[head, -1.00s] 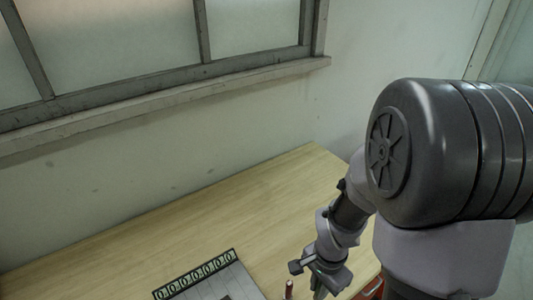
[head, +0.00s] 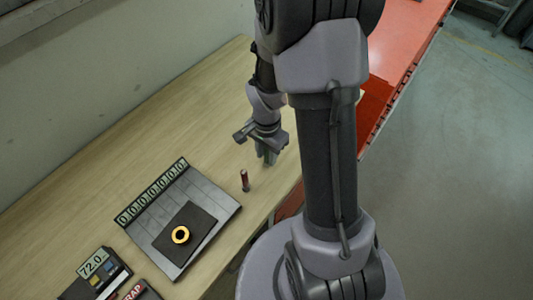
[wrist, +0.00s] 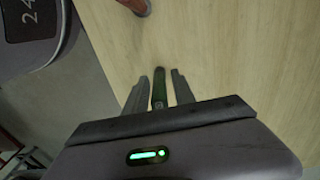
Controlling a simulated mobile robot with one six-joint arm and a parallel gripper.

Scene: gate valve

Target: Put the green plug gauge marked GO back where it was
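The green plug gauge (wrist: 159,90) shows in the wrist view as a slim dark green bar between my gripper's two fingers. Narrow gaps show on both sides of it, so my gripper (wrist: 159,82) looks open around it. In the head view, my gripper (head: 267,157) points down low over the wooden table, right of a red-ended gauge. The green gauge is hard to make out there. Its GO marking cannot be read. The red-ended plug gauge (head: 244,181) stands upright on the table, and part of it shows at the top of the wrist view (wrist: 136,5).
A grey board (head: 150,217) with a green-and-black marked strip lies to the left, carrying a dark mat (head: 207,219) with a yellow ring (head: 181,235). The table behind is clear.

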